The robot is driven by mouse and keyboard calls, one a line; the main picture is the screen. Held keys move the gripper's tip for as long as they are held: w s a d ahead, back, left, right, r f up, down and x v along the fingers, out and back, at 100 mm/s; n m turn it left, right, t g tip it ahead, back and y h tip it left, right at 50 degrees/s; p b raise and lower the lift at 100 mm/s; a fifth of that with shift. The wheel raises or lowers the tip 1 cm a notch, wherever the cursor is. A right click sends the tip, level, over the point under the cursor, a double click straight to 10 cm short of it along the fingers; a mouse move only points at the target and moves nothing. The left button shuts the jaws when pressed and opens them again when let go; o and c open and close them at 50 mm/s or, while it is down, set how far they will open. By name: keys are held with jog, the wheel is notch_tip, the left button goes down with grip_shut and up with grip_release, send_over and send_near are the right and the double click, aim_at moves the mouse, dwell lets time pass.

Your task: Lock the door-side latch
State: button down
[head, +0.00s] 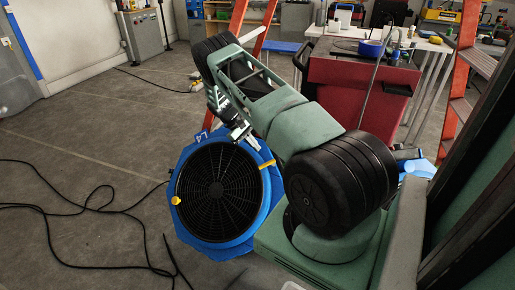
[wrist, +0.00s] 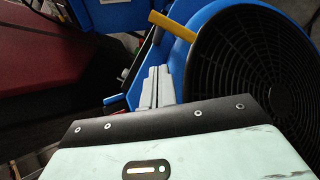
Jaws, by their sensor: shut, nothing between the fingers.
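A blue drying fan (head: 252,234) with a round black grille (head: 216,195) stands on the floor. It also shows at the right of the wrist view (wrist: 203,20). One yellow latch (head: 267,164) is on the rim's right side and another yellow latch (head: 176,201) is on its left side. The wrist view shows a yellow latch (wrist: 172,26) slanting across the rim, beyond my fingertips. I cannot tell which latch is the door-side one. My gripper (head: 240,131) is shut and empty above the fan's upper edge; its fingers (wrist: 158,74) appear apart from the latch.
A red cart (head: 355,90) stands behind my arm, with orange ladders (head: 463,70) near it. A black cable (head: 75,228) lies on the floor left of the fan. The grey floor (head: 110,115) at the left is mostly free.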

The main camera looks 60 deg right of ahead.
jog(key=v, duration=0.8)
jog(key=shift+w+a+f, duration=0.2)
jog(key=shift+w+a, duration=0.1)
jog(key=shift+a, duration=0.1)
jog(key=w+a+r+n+t, duration=0.1)
jog(key=a+r, duration=0.2)
jog(key=a, duration=0.3)
jog(key=w+a+r+t+y, duration=0.1)
jog(key=w+a+r, duration=0.1)
jog(key=a, duration=0.4)
jog(key=w+a+r+n+t, duration=0.1)
jog(key=a+r, duration=0.2)
jog(key=a, duration=0.3)
jog(key=s+a+r+n+t+y, duration=0.1)
jog(key=s+a+r+n, duration=0.2)
jog(key=a, duration=0.8)
jog(key=s+a+r+n+t, duration=0.1)
jog(key=s+a+r, duration=0.3)
jog(key=a, duration=0.7)
jog(key=s+a+r+n+t, duration=0.15)
jog(key=s+a+r, duration=0.35)
jog(key=s+a, duration=0.55)
jog(key=s+a+r+n+t+y, duration=0.1)
jog(key=s+a+n, duration=0.15)
jog(key=s, duration=1.15)
notch_tip(320, 180, up, 14)
jog(key=p, duration=1.4)
jog(key=shift+d, duration=0.4)
